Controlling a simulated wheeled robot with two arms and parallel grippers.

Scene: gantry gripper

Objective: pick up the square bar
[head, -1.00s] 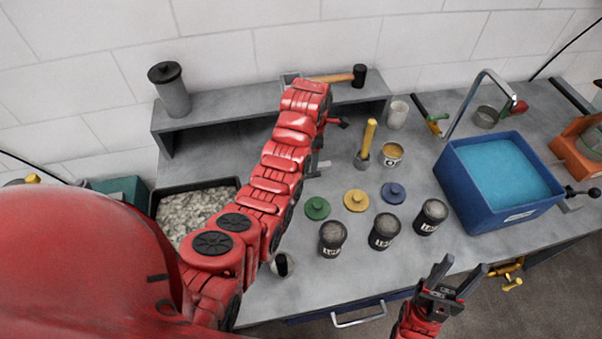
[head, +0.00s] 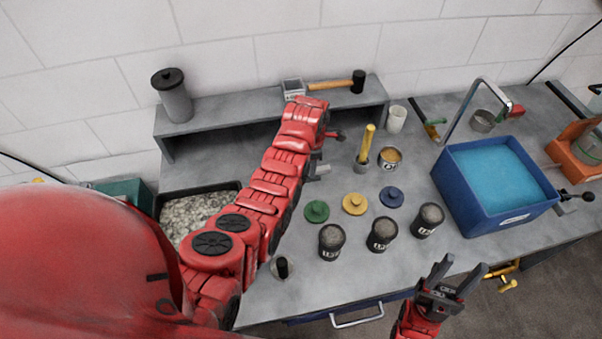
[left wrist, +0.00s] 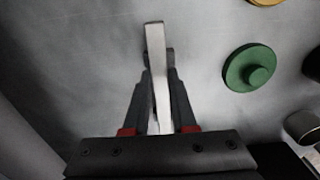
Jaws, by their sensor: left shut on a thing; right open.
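The square bar (left wrist: 155,45) is a pale, straight, squared length in the left wrist view. It runs between the fingers of my left gripper (left wrist: 158,85), which is shut on it. The bar's far end sticks out beyond the fingertips. The grey bench surface lies behind it; I cannot tell how far away. In the head view my red left arm hides most of this gripper, and only a small grey piece (head: 319,169) shows beside the arm. My right gripper (head: 458,270) is open and empty at the front edge of the bench.
Green, yellow and blue lids (head: 354,204) and dark jars (head: 381,235) stand to the right of my left arm. A blue tub (head: 466,213) is further right. A raised shelf (head: 232,104) is behind, and a gravel tray (head: 165,214) is on the left.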

